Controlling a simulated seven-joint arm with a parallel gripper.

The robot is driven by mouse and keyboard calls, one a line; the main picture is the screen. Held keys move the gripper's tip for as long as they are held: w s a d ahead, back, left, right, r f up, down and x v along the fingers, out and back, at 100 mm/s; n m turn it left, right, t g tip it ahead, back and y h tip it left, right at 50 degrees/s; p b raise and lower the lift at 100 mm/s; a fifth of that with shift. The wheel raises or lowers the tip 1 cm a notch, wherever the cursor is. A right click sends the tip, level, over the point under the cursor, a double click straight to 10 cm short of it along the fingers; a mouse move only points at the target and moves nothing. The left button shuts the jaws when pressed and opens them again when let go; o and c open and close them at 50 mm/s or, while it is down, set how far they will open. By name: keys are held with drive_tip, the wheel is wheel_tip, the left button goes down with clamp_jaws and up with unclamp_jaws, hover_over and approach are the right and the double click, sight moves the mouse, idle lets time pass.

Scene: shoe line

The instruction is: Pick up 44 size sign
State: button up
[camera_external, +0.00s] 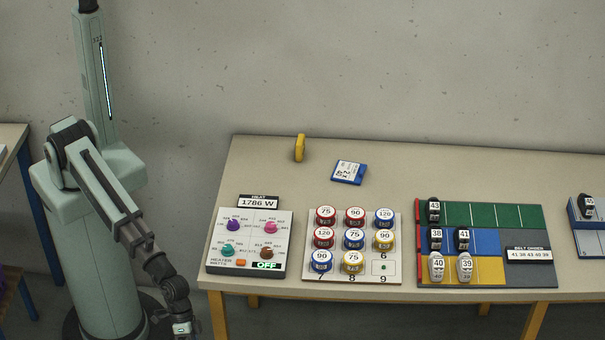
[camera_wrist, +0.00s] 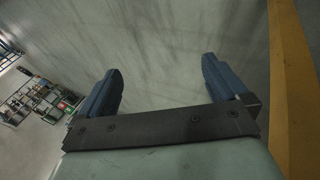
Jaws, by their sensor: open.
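No sign reads clearly as 44. My gripper is open and empty in the wrist view (camera_wrist: 160,66). It hangs low at the bottom of the external view, left of the table, partly cut off.
A heater panel (camera_external: 248,251) and a board of numbered round tins (camera_external: 393,271) stand on the table (camera_external: 270,167). Behind them are a yellow object (camera_external: 299,148) and a blue-edged card (camera_external: 348,172). The table's back middle is mostly clear. The coloured board carries a label with several numbers (camera_external: 530,254).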

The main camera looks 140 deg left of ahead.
drive_tip(key=w+a+r+n+t, duration=0.25)
drive_tip(key=w+r, duration=0.25)
drive_tip(key=r, duration=0.4)
drive_tip(key=w+a+r+n+t+y, duration=0.1)
drive_tip(key=w+a+r+n+t, duration=0.15)
drive_tip(key=w+r, duration=0.5)
drive_tip(key=w+a+r+n+t, duration=0.2)
drive_tip(key=w+a+r+t, duration=0.15)
drive_tip(key=r, duration=0.75)
drive_tip(key=a+r+n+y, duration=0.1)
drive_tip(key=a+r+n, duration=0.35)
drive_tip(key=a, duration=0.45)
drive_tip(key=n+y, duration=1.3)
drive_tip(key=n, duration=1.1)
hover_over(300, 148)
drive_tip(key=s+d, duration=0.2)
drive_tip(key=s, duration=0.1)
drive_tip(key=shift+m+g+h, duration=0.25)
drive_tip(key=shift+m+h, duration=0.35)
drive_tip(key=shift+m, duration=0.05)
drive_tip(key=s+f, duration=0.1)
drive_tip(key=f, duration=0.1)
drive_tip(key=s+f, duration=0.3)
drive_tip(key=shift+a+f, duration=0.3)
drive_tip(key=shift+a, duration=0.1)
drive_tip(key=shift+w+a+f, duration=0.2)
drive_tip(key=shift+w+a, duration=0.15)
drive_tip(key=x, duration=0.6)
drive_tip(key=shift+w+a, duration=0.1)
drive_tip(key=shift+w, duration=0.1)
